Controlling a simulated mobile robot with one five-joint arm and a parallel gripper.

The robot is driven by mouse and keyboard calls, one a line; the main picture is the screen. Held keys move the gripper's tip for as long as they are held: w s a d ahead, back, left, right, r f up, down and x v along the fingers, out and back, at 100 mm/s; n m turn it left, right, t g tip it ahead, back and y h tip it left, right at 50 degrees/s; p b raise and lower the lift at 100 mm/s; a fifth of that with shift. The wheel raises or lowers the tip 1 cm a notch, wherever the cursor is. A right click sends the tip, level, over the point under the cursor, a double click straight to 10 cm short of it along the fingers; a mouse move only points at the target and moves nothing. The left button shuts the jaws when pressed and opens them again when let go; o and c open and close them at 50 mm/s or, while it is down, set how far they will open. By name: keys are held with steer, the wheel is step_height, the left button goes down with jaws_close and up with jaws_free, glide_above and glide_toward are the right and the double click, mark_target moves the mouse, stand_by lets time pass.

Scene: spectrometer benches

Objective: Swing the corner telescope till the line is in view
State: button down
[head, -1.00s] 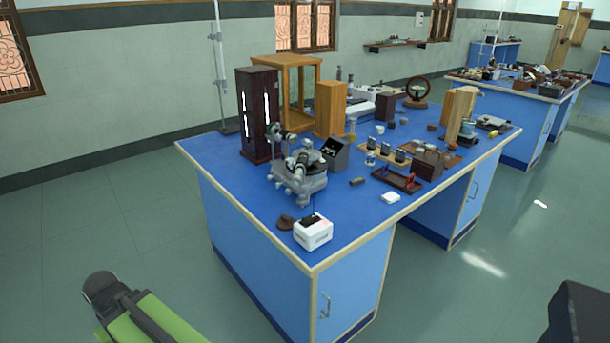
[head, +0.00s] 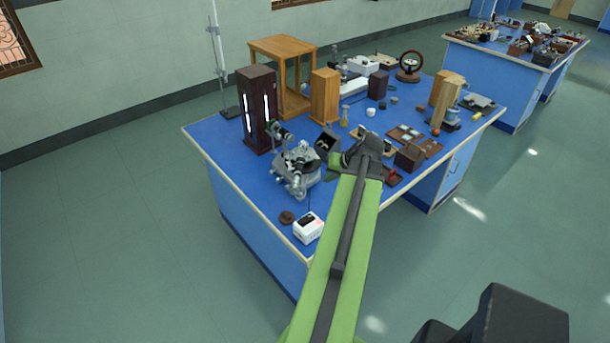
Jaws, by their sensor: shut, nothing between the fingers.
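The grey metal spectrometer (head: 296,172) stands near the left corner of the blue bench (head: 212,150). One of its tubes points at the tall dark lamp housing (head: 256,118), which has bright upright slits. Which tube is the telescope is too small to tell. My gripper (head: 336,172) is at the end of my green arm, over the bench just right of the spectrometer. It is shut and empty. Whether it touches the spectrometer cannot be told. My arm hides part of the bench's front.
A white box (head: 308,227) and a brown round piece (head: 287,217) lie near the front edge. Wooden blocks (head: 325,95) and a wooden frame (head: 283,48) are further back. Small apparatus crowds the right side.

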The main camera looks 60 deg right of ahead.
mark_target(298, 183)
steer(key=w+f+b, duration=0.9)
steer(key=shift+a, duration=0.2)
steer(key=shift+w, duration=0.1)
steer(key=shift+w+a, duration=0.45)
steer(key=shift+w, duration=0.25)
